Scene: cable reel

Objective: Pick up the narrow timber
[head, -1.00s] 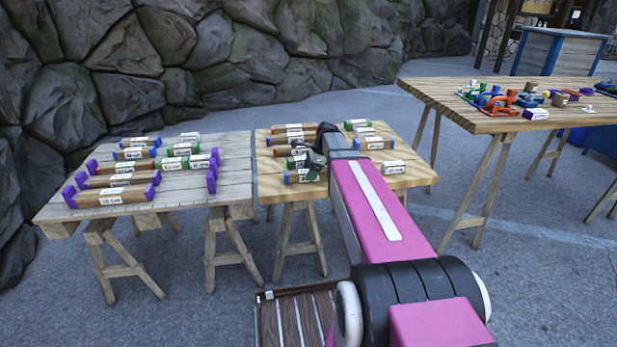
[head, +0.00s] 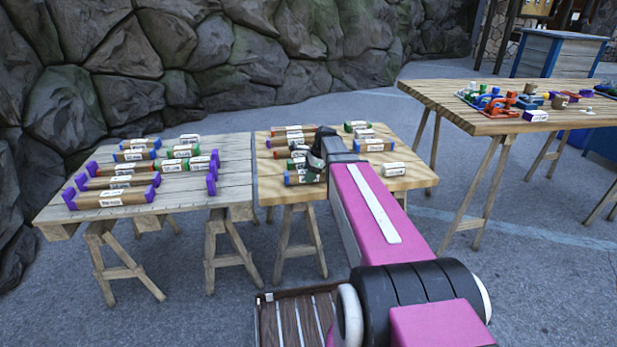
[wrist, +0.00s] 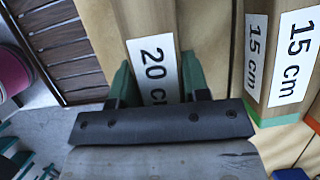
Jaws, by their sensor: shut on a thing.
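A timber labelled "20 cm" (wrist: 153,62) runs between the two green fingers of my gripper (wrist: 157,82) in the wrist view. My gripper is shut on it, one finger against each side. The timber's ends are hidden or out of view there. In the head view my gripper (head: 316,160) is over the left part of the middle table (head: 412,180), among timbers with coloured ends. My arm hides part of this spot, so I cannot tell the held timber's full shape there.
The left table (head: 120,215) bears several purple-, blue- and green-ended timbers. A slatted tray (head: 290,318) is below. Another table (head: 430,92) stands at right.

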